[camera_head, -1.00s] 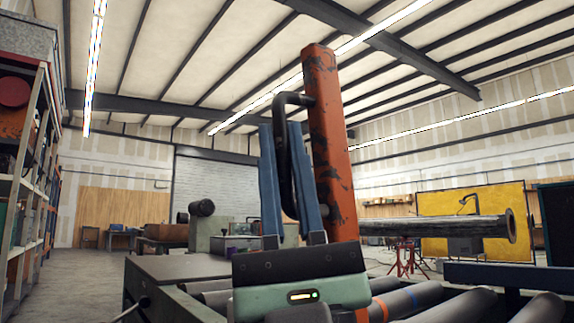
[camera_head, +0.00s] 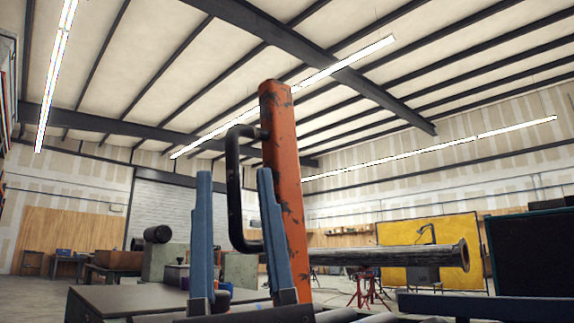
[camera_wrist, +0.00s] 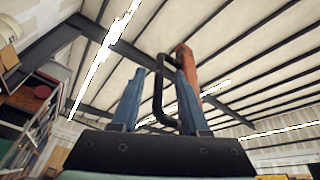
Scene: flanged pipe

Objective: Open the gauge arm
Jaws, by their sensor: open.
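The gauge arm is a worn orange upright bar (camera_head: 284,180) with a black D-shaped handle (camera_head: 235,190) on its left side. My gripper (camera_head: 233,185) has two blue fingers pointing up, spread apart. In the head view the handle's long grip shows between the fingers, with the right finger overlapping the lower part of the bar. In the wrist view the handle (camera_wrist: 159,95) also shows between the fingers, and the bar (camera_wrist: 188,70) rises behind the right finger. No contact between fingers and handle is clear. The foot of the bar is hidden.
A flanged pipe (camera_head: 400,256) extends to the right behind the bar. A dark flat-topped bench (camera_head: 120,303) stands at lower left. A yellow panel (camera_head: 428,240) and a red stand (camera_head: 369,284) are farther back. Shelving (camera_wrist: 25,110) is at the left in the wrist view.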

